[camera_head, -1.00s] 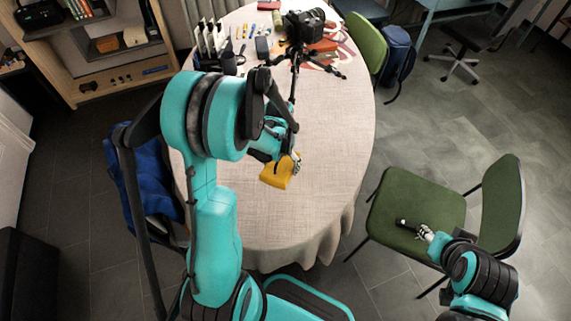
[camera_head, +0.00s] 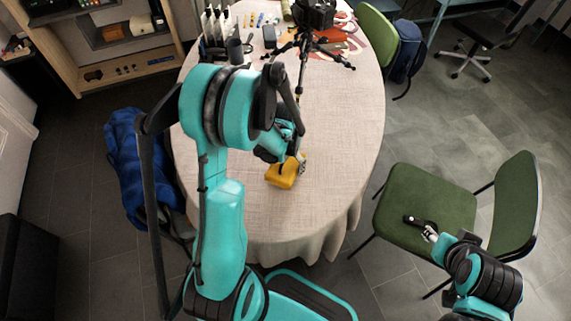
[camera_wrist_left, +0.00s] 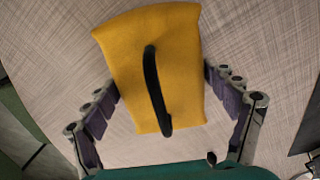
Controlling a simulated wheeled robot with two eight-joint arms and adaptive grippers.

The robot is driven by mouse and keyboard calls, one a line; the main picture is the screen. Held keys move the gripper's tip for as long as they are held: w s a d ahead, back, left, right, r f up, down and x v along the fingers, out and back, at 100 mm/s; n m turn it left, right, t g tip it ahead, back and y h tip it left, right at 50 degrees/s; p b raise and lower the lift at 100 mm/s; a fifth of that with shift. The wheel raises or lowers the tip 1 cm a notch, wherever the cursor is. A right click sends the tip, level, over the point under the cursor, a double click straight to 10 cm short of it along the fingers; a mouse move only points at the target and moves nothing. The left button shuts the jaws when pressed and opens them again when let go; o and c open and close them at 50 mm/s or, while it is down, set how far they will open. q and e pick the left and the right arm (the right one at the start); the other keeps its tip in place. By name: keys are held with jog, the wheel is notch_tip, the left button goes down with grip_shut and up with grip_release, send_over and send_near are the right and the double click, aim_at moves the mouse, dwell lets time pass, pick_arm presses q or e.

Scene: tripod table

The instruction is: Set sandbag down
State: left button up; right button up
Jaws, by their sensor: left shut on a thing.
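The sandbag is a yellow bag (camera_head: 282,175) with a black strap handle, near the front part of the cloth-covered table (camera_head: 325,165). In the left wrist view the sandbag (camera_wrist_left: 150,40) lies between the two fingers of my left gripper (camera_wrist_left: 165,110), with its black handle facing the camera. My left gripper (camera_head: 294,160) is shut on the sandbag. Whether the bag touches the cloth is hard to tell. My right gripper (camera_head: 424,231) is over the green chair's seat, with a dark piece at its tip; its finger state is unclear.
Bottles (camera_head: 217,30), a dark mug (camera_head: 235,50) and small items fill the far end. The cloth right of the bag is clear. A green chair (camera_head: 440,200) stands at right.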

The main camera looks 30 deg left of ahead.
pick_arm(q)
jog(key=shift+f+b, duration=0.55)
jog(key=o, duration=1.7)
jog(key=shift+r, duration=0.1)
notch_tip(320, 180, up, 12)
jog(key=shift+f, duration=0.1)
jog(key=s+d+r+t, duration=0.2)
jog(key=s+d, duration=0.1)
jog(key=s+d+r+t, duration=0.2)
jog(key=s+d+r, duration=0.1)
jog(key=s+d, duration=0.1)
jog(key=s+d+r+m+t, duration=0.1)
jog(key=s+d+r+t, duration=0.2)
jog(key=s, duration=0.1)
jog(key=shift+d+r, duration=0.2)
jog(key=shift+d, duration=0.1)
